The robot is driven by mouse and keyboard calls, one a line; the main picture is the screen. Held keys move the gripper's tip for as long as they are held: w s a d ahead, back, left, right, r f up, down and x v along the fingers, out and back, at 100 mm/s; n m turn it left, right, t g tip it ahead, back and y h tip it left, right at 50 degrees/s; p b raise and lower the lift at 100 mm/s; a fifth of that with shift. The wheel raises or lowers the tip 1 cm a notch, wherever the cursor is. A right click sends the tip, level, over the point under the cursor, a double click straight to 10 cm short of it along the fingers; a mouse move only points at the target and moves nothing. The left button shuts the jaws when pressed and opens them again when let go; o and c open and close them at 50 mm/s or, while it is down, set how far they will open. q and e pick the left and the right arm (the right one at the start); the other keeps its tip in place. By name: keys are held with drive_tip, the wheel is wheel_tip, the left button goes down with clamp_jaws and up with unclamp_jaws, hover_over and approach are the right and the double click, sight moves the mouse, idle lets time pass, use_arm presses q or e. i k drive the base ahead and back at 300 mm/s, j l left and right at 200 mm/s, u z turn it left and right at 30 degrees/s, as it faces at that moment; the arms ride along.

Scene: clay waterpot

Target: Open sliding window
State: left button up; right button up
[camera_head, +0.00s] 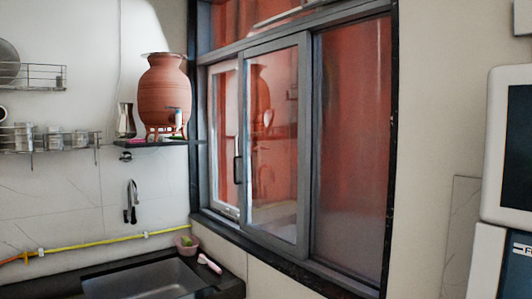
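The sliding window (301,150) is set in the wall at the middle of the head view, in a grey frame with a black surround. A grey-framed sliding pane (275,150) stands at the middle of the opening, with a dark vertical handle (237,169) on its left edge. A lighter-framed pane (222,140) shows at the left. The right part (352,150) shows a reddish surface beyond. Neither of my grippers is in the head view.
A clay waterpot (165,92) stands on a small dark shelf (150,144) left of the window. A white and dark appliance (508,180) stands at the right edge.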

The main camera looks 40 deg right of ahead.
sight(252, 222)
drive_tip(key=i+j, duration=0.15)
drive_tip(key=j, duration=0.15)
drive_tip(key=i+j, duration=0.15)
drive_tip(key=j, duration=0.2)
drive_tip(key=i+j+z, duration=0.15)
drive_tip(key=i+z, duration=0.25)
drive_tip(key=i+j+z, duration=0.3)
drive_tip(key=i+z, duration=0.6)
drive_tip(key=i+j+z, duration=0.15)
drive_tip(key=i+z, duration=0.35)
drive_tip(key=i+j+z, duration=0.25)
drive_tip(key=z, duration=0.2)
